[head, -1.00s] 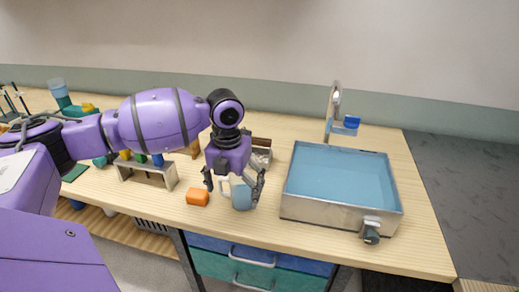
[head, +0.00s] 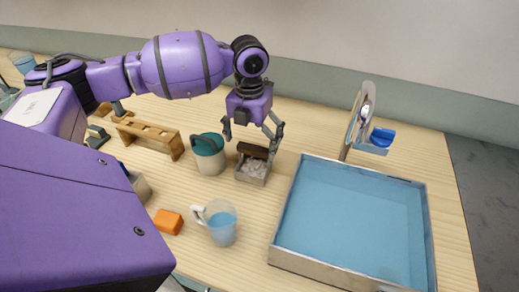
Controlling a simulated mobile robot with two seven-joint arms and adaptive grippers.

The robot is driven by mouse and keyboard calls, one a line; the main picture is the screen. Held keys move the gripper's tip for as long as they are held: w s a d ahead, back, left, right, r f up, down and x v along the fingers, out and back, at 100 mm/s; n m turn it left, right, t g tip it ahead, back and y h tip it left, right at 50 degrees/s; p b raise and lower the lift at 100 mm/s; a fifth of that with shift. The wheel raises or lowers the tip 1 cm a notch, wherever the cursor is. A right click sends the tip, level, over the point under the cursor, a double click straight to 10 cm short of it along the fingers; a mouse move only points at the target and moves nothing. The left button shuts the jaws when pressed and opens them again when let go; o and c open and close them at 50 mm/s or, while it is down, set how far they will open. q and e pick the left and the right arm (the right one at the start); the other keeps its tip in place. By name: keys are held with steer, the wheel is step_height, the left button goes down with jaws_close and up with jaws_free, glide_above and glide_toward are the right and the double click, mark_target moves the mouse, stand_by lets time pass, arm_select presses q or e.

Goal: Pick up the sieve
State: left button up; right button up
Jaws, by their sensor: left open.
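I cannot clearly make out a sieve by its mesh. A small open box (head: 252,178) with pale grey grains and a brown bar across its back stands on the table in the middle of the head view. A pale pot with a dark teal top (head: 209,158) stands just left of it. My left gripper (head: 250,143) is open and empty, pointing down above and just behind the box, its fingers spread. The box's back edge is close to the fingers; I see no grip on it. My right gripper is not in view.
A blue-bottomed metal basin (head: 350,215) fills the right, with a metal tap (head: 357,115) and a blue sponge (head: 382,137) behind it. A glass mug (head: 221,228), an orange block (head: 168,221) and a wooden rack (head: 150,133) stand left of it.

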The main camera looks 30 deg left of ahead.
mark_target(254, 171)
arm_select(q)
step_height(254, 171, down, 3)
steer(key=shift+r, duration=0.15)
steer(key=f, duration=0.5)
steer(key=shift+w+d, duration=0.1)
steer(key=shift+d, duration=0.1)
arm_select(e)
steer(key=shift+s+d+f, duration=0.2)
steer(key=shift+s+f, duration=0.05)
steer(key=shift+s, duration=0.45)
arm_select(q)
steer(key=shift+c, duration=0.5)
steer(key=c, duration=1.4)
steer(key=shift+o, duration=0.2)
steer(key=shift+r, duration=0.1)
